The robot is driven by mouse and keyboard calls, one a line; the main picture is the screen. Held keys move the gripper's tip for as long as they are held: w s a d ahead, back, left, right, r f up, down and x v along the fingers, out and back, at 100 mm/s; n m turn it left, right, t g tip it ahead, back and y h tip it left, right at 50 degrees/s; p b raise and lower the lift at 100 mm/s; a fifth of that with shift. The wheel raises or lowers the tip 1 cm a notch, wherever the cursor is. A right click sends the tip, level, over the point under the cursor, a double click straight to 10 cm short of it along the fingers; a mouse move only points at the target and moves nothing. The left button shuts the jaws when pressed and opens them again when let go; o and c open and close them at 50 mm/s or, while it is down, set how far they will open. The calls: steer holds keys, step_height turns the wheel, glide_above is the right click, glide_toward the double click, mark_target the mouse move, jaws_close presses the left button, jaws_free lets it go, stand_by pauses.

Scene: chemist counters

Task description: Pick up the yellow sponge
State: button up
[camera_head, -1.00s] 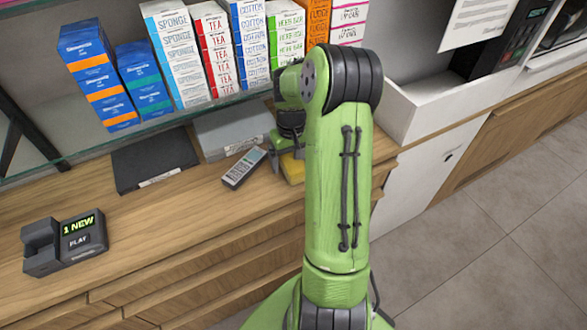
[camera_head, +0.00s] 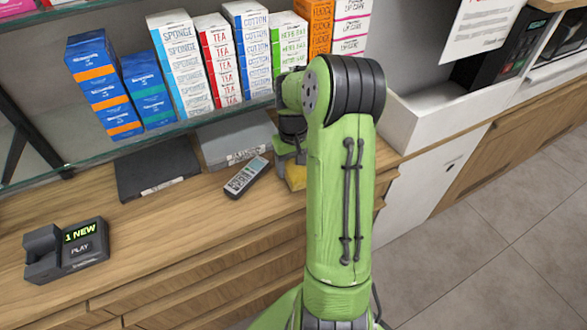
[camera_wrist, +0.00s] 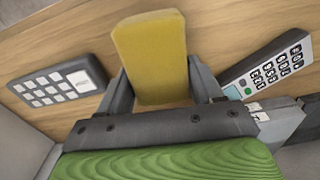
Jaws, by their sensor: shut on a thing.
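The yellow sponge (camera_wrist: 152,58) is in the middle of the wrist view, between the two fingers of my gripper (camera_wrist: 158,88). My gripper is shut on it. In the head view the sponge (camera_head: 294,178) shows only in part at the counter, left of my green arm, which hides the rest. The gripper (camera_head: 284,160) is mostly hidden behind the arm there. I cannot tell whether the sponge still touches the wooden counter.
A remote (camera_head: 246,177) lies left of the sponge on the counter (camera_head: 180,215). A dark flat box (camera_head: 157,168) and a grey box (camera_head: 232,142) lie behind. A keypad device (camera_wrist: 60,84) shows in the wrist view. A glass shelf with boxes hangs above.

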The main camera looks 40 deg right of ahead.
mark_target(293, 164)
step_height(293, 164, up, 16)
steer(key=p, duration=0.3)
steer(key=shift+r+p, duration=0.25)
steer(key=shift+p, duration=0.05)
steer(key=o, duration=0.4)
steer(key=shift+f, duration=0.1)
steer(key=c, duration=0.3)
